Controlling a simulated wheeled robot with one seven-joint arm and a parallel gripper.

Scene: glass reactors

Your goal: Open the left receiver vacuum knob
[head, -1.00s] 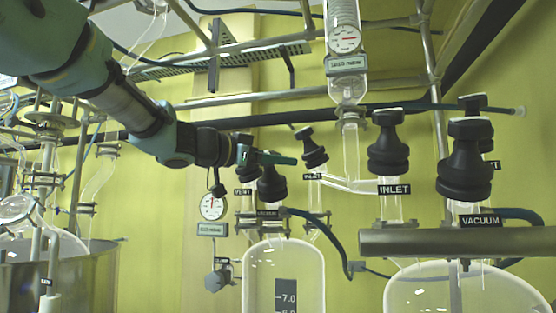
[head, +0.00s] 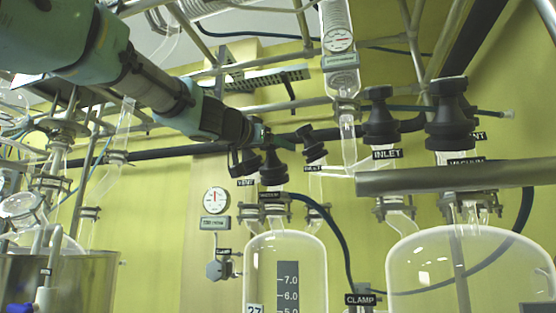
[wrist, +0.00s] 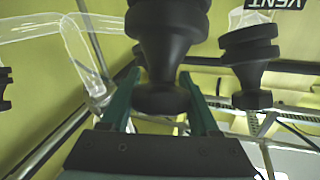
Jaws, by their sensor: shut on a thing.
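The left receiver (head: 258,262) is a clear glass vessel with black knobs above it, in the middle of the head view. Its vacuum knob (head: 273,168) is black and stepped, above the label reading VACUUM (head: 270,195). My gripper (head: 270,139) reaches it from the upper left and is shut on its top part. In the wrist view the vacuum knob (wrist: 165,45) stands between my two teal fingers, and my gripper (wrist: 160,92) clasps its end. Whether the knob has turned cannot be told.
The vent knob (head: 243,162) is close on the left and the inlet knob (head: 312,145) close on the right. A larger receiver (head: 410,262) with its own knobs stands right, behind a grey bar (head: 450,177). Glassware (head: 95,210) is at left.

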